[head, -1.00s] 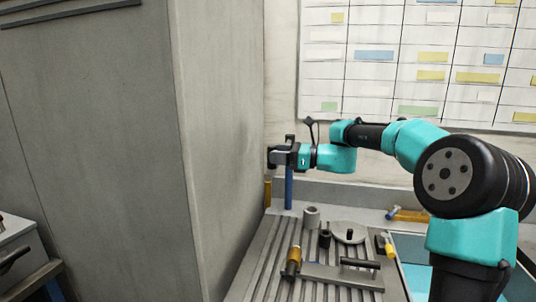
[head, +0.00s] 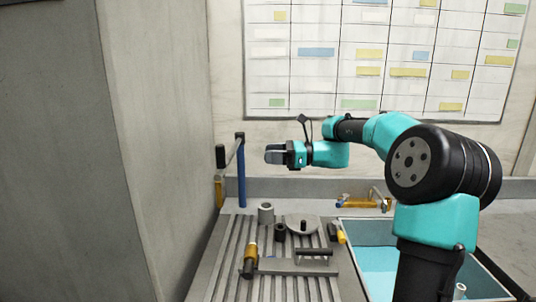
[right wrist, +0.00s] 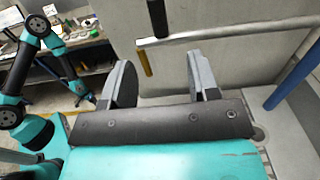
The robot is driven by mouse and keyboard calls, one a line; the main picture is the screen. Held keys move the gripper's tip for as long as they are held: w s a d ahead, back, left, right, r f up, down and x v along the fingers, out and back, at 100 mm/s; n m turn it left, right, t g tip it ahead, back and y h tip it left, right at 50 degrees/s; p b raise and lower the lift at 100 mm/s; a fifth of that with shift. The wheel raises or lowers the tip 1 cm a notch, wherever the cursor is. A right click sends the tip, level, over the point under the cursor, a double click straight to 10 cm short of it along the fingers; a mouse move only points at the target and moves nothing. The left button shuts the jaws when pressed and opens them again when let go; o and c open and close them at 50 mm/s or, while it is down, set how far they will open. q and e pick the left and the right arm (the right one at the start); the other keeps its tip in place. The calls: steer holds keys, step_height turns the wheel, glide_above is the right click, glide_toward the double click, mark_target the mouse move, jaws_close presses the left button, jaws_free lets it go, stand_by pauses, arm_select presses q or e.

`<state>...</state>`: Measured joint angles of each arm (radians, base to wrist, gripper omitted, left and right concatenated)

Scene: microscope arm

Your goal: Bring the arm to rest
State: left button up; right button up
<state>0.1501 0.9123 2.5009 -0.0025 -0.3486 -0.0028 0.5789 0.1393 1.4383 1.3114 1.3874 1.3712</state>
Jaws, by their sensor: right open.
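A swing arm is carried on a blue post (head: 241,178) in the head view. Its grey bar (head: 233,152) runs from near the post's top to a black handle (head: 220,156) on the left. A short yellow post (head: 219,193) stands below the handle; I cannot tell whether the bar touches it. In the right wrist view the bar (right wrist: 215,33) crosses beyond the fingertips, with the yellow post (right wrist: 145,63) under its left end. My right gripper (head: 272,154) is open and empty, right of the blue post and apart from it.
A blue-lined bin (head: 385,262) is at right. A tall grey cabinet (head: 150,130) blocks the left.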

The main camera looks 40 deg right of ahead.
mark_target(218, 152)
steer(key=shift+w+a, duration=0.1)
steer(key=x, duration=1.6)
